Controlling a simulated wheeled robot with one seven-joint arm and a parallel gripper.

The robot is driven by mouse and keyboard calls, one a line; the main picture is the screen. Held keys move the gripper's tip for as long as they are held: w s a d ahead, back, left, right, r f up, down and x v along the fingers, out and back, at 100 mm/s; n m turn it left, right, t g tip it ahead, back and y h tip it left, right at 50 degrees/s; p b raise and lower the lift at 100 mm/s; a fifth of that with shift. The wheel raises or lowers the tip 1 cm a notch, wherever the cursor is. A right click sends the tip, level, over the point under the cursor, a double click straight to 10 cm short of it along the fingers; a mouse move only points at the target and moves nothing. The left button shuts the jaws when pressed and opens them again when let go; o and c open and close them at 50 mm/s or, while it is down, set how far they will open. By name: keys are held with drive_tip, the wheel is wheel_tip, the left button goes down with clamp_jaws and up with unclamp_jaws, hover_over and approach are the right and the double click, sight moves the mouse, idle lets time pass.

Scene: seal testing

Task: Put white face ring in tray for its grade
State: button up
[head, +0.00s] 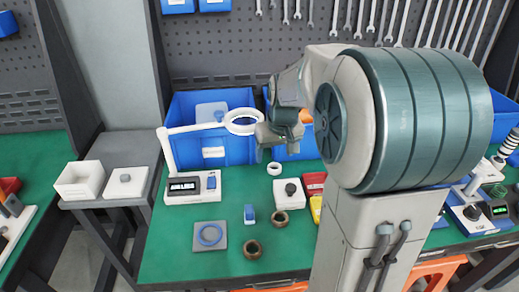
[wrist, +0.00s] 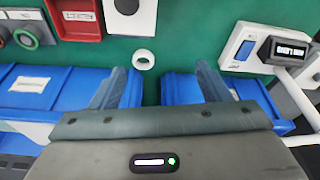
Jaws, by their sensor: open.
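A small white ring (head: 275,168) lies on the green tabletop in front of the blue bins. In the wrist view the white ring (wrist: 135,61) lies beyond my fingertips, between their lines and left of centre. My gripper (head: 268,142) is above the table near the bins, behind the ring in the head view. In the wrist view my gripper (wrist: 166,75) is open, with nothing between its fingers. A red tray (head: 314,181) and a yellow tray (head: 316,207) are partly hidden by my arm; the red tray (wrist: 77,20) also shows in the wrist view. I cannot read any grade.
A white tester with a display (head: 183,190) and a ring lamp (head: 243,122) stands left. Blue bins (head: 183,148) line the back.

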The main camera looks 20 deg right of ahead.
drive_tip(key=w+d+f, duration=0.2)
drive_tip(key=w+d, duration=0.3)
drive_tip(key=w, duration=0.1)
hover_over(274, 166)
drive_tip(key=s, duration=0.2)
drive_tip(key=f, duration=0.8)
drive_tip(key=shift+s+d, duration=0.1)
drive_tip(key=shift+d, duration=0.2)
drive_tip(key=shift+w+a+p+x, duration=0.15)
drive_tip(key=shift+p+x, duration=0.15)
drive_tip(key=shift+x, duration=1.05)
drive_tip(key=shift+w+a+p+x, duration=0.1)
drive_tip(key=shift+p+x, duration=0.15)
drive_tip(key=shift+x, duration=1.1)
drive_tip(key=shift+s, duration=0.1)
drive_tip(key=c, duration=1.2)
drive_tip(key=shift+o, duration=0.2)
drive_tip(key=shift+r, duration=0.2)
